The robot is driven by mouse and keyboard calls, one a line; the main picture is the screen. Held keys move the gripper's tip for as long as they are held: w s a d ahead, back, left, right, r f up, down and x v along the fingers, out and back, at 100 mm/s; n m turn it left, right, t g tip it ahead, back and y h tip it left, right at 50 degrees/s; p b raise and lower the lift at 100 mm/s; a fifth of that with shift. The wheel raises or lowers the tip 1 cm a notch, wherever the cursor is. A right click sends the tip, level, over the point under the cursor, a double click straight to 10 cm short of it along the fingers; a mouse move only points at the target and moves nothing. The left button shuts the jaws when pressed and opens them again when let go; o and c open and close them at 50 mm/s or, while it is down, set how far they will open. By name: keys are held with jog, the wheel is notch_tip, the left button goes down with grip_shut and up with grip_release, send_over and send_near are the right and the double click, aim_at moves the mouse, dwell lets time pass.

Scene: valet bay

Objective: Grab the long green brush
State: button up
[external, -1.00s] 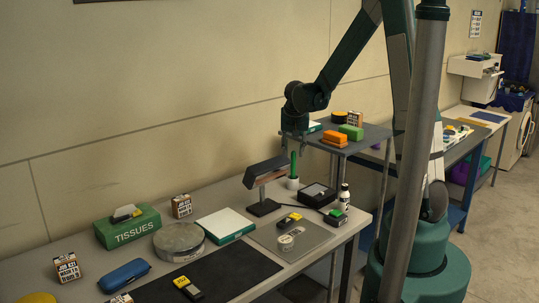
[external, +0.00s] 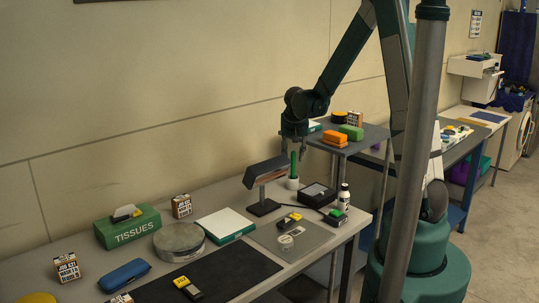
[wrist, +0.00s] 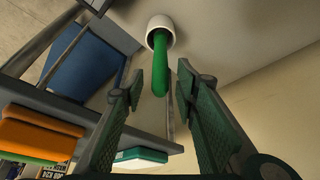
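A long green brush (external: 293,164) stands upright in a small white cup (external: 292,183) on the bench, just right of the dark lamp. In the wrist view the brush (wrist: 186,76) points out of the white cup (wrist: 160,25) toward my gripper. My gripper (external: 294,150) hangs just above the top of the brush, fingers down. In the wrist view my gripper (wrist: 148,78) is open, with a gap between its fingers. The brush's free end shows in that gap, apparently with neither finger touching it. Nothing is held.
The lamp (external: 264,171) stands close on the left. A black box (external: 315,194) and a white bottle (external: 344,196) stand to the right. A raised shelf (external: 366,138) behind carries an orange block (external: 334,139) and a green block (external: 351,131).

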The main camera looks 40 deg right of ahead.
aim_at(295, 164)
jog(key=shift+x, duration=2.5)
jog(key=shift+a, duration=0.1)
jog(key=c, duration=0.9)
